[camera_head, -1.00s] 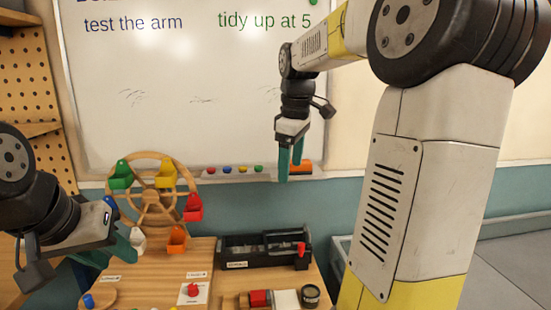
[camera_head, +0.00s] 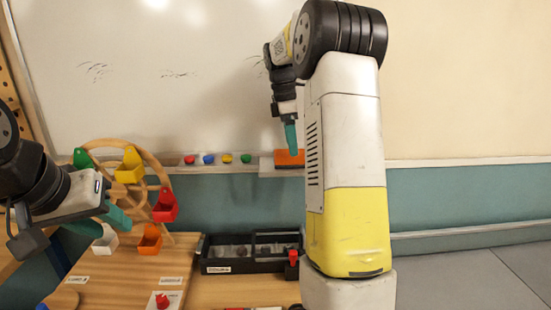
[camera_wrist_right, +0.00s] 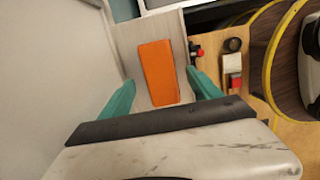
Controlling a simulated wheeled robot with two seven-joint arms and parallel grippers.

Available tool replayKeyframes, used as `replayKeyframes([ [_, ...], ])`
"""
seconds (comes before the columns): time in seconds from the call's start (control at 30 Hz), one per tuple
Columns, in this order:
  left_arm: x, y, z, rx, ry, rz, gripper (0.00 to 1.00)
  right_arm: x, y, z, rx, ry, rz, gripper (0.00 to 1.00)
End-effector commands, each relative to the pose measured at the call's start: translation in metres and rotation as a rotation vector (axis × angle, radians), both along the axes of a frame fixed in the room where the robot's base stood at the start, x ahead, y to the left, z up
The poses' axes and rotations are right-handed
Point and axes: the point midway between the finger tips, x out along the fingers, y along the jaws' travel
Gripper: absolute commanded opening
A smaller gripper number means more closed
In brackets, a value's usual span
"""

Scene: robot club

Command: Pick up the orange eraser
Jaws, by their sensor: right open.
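The orange eraser (camera_head: 290,158) lies at the right end of the whiteboard's ledge. In the right wrist view the eraser (camera_wrist_right: 158,72) lies flat on a pale ledge, between and beyond the two green fingers. My right gripper (camera_head: 290,138) points down just above the eraser in the head view; it is open and empty, with its fingers (camera_wrist_right: 160,100) spread to either side of the eraser in the wrist view. I cannot see contact. My left gripper (camera_head: 115,222) is at the left, near the wooden wheel, with green fingers partly hidden; I cannot tell how far they part.
Several coloured magnets (camera_head: 227,158) sit along the ledge left of the eraser. A wooden wheel (camera_head: 150,190) with coloured buckets stands on the table (camera_head: 205,292). A black toolbox (camera_head: 225,266) stands below the ledge. A red button (camera_head: 162,300) is at the table's front.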

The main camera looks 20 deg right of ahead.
Motion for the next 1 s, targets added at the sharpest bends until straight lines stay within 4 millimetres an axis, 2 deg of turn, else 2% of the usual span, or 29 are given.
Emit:
replayKeyframes([
  [0.1, 0.0, 0.0, 0.0, 0.0, 0.0, 0.0, 0.36, 0.0, -0.001, -0.02, 0.0, 0.004, -0.001, 0.73],
  [0.23, 0.0, 0.0, 0.0, 0.0, 0.0, 0.0, 0.36, 0.0, -0.004, -0.036, 0.0, 0.002, 0.0, 0.73],
  [0.53, 0.0, 0.0, 0.0, 0.0, 0.0, 0.0, 0.36, 0.0, -0.005, -0.041, 0.0, -0.001, -0.001, 0.73],
  [0.83, 0.0, 0.0, 0.0, 0.0, 0.0, 0.0, 0.36, 0.0, -0.005, -0.04, 0.0, -0.001, -0.001, 0.14],
  [1.0, 0.0, 0.0, 0.0, 0.0, 0.0, 0.0, 0.36, 0.0, -0.005, -0.04, 0.001, -0.001, -0.001, 0.12],
])
